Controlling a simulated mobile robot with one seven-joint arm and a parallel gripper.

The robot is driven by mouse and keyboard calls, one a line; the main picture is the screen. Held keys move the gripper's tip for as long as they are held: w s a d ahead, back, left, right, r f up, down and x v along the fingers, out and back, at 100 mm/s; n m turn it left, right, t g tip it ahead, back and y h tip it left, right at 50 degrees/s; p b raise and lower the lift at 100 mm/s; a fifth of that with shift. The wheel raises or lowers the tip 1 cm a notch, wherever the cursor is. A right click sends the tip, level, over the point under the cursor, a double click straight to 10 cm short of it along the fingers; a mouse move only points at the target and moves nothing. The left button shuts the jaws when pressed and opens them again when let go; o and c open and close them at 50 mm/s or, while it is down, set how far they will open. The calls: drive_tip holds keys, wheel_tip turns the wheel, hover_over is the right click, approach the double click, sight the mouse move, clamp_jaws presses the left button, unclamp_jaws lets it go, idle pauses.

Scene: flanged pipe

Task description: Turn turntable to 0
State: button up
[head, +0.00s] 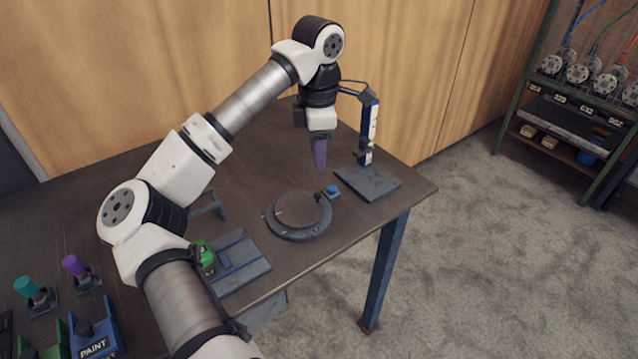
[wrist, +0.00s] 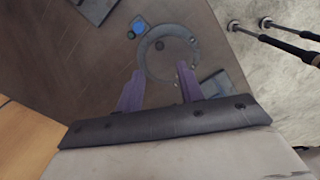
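The turntable (head: 298,213) is a round dark disc with a grey outer ring, flat on the table near its right front edge. In the wrist view the turntable (wrist: 170,63) lies beyond my fingertips, and the fingers cover part of its near side. A small dark round spot shows on the disc. Any angle marks are too small to read. A blue button (head: 332,190) sits beside the ring and also shows in the wrist view (wrist: 138,27). My gripper (head: 320,166) points down above the table, behind the turntable and clear of it. Its purple fingers (wrist: 160,68) are apart and empty.
A blue-and-white post (head: 369,125) rises from a grey plate (head: 385,184) just right of my gripper. A fixture with a green part (head: 205,256) is left of the turntable. Teal (head: 28,287) and purple (head: 73,265) pieces stand at left. A wooden wall is behind.

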sight(318, 194)
wheel_tip(318, 194, down, 10)
drive_tip(key=shift+f+p, duration=0.15)
drive_tip(key=shift+p, duration=0.75)
clamp_jaws()
